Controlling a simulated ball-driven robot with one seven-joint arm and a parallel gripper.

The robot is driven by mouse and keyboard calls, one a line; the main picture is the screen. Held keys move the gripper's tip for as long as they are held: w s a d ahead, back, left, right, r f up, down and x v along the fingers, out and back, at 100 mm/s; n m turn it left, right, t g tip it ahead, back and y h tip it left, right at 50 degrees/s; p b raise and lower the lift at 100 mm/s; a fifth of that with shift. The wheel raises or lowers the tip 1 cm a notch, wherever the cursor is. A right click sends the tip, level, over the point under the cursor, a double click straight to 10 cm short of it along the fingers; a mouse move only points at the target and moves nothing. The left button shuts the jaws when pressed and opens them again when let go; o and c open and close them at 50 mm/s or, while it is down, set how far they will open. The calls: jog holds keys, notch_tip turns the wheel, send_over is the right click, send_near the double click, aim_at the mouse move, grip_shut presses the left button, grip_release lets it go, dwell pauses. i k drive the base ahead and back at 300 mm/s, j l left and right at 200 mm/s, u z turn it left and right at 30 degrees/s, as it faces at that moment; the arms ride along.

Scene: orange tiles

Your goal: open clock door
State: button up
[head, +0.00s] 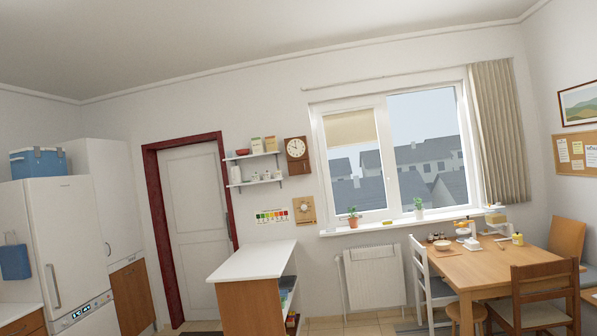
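A wooden wall clock (297,153) with a round white face hangs on the far wall, between the small shelves and the window. It is small and far off. Its case has a lower part under the face, and I cannot tell whether its door is open or shut. My gripper is not in view.
A white-topped counter (253,261) stands below and left of the clock. Shelves (254,170) hang left of the clock. A wooden table (496,265) with chairs is at right, a radiator (374,277) under the window (396,155). A fridge (66,245) stands left.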

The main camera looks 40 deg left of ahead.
aim_at(298, 167)
jog(key=i+j+u, duration=0.45)
jog(key=i, duration=0.15)
jog(key=i+j+u, duration=0.25)
jog(key=i, duration=0.8)
jog(key=i+u, duration=0.3)
jog(key=i, duration=3.45)
jog(key=l, duration=0.1)
